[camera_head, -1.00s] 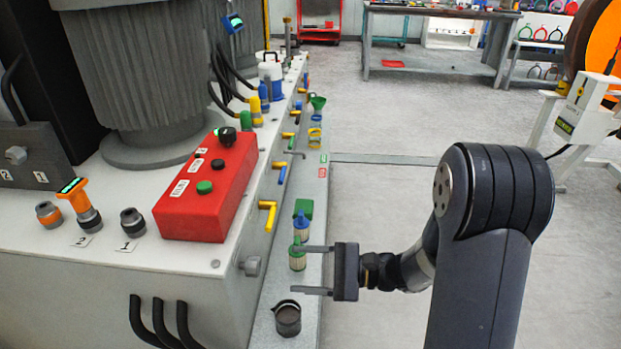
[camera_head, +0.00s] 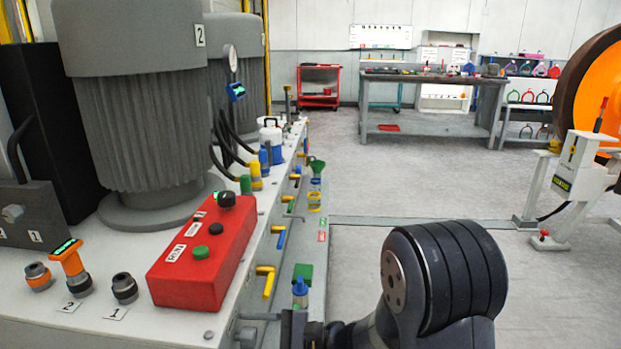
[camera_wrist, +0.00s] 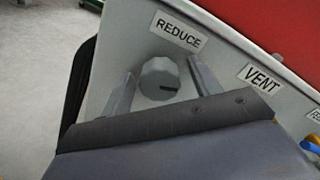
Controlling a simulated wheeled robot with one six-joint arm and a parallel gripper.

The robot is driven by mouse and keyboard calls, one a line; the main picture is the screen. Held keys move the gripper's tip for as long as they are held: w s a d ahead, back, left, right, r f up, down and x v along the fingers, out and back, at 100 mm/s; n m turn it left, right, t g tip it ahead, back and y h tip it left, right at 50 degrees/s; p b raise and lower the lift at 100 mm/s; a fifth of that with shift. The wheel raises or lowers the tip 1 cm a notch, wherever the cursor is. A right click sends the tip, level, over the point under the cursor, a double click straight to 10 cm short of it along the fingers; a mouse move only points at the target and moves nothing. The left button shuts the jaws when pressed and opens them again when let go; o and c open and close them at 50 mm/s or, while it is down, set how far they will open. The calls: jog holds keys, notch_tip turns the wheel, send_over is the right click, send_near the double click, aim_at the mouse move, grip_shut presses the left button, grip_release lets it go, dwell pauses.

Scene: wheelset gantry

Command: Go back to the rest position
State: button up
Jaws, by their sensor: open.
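My gripper (camera_wrist: 160,88) is open and empty in the wrist view. Its two fingers stand on either side of a grey knob (camera_wrist: 160,80) on the machine's side panel, under a label reading REDUCE (camera_wrist: 179,32). I cannot tell whether the fingers are level with the knob or stop short of it. In the head view my gripper (camera_head: 270,325) is at the bottom edge, beside the machine's front corner and partly cut off by the frame.
A red control box (camera_head: 205,255) sits on the machine top. A blue-topped filter (camera_head: 300,290) and a green block (camera_head: 303,273) stand on the side ledge. Yellow and blue lever handles stick out from the machine's side. Open floor (camera_head: 390,245) lies to the right.

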jog(key=d+p, duration=0.2)
jog(key=d, duration=0.9)
jog(key=a+b, duration=0.2)
jog(key=a, duration=0.9)
jog(key=shift+a+f+b, duration=0.1)
jog(key=shift+f+b, duration=0.05)
jog(key=shift+b, duration=0.25)
jog(key=n+b, duration=0.3)
jog(key=n, duration=0.2)
jog(key=n+b, duration=0.2)
jog(key=n, duration=0.3)
jog(key=shift+n, duration=0.4)
jog(key=n+b, duration=0.1)
jog(key=n, duration=0.3)
jog(key=shift+n+t, duration=0.3)
jog(key=n+p, duration=0.1)
jog(key=n, duration=0.3)
jog(key=shift+r, duration=0.2)
jog(key=shift+s+f+n, duration=0.1)
jog(key=shift+s+n, duration=0.05)
jog(key=shift+n, duration=0.15)
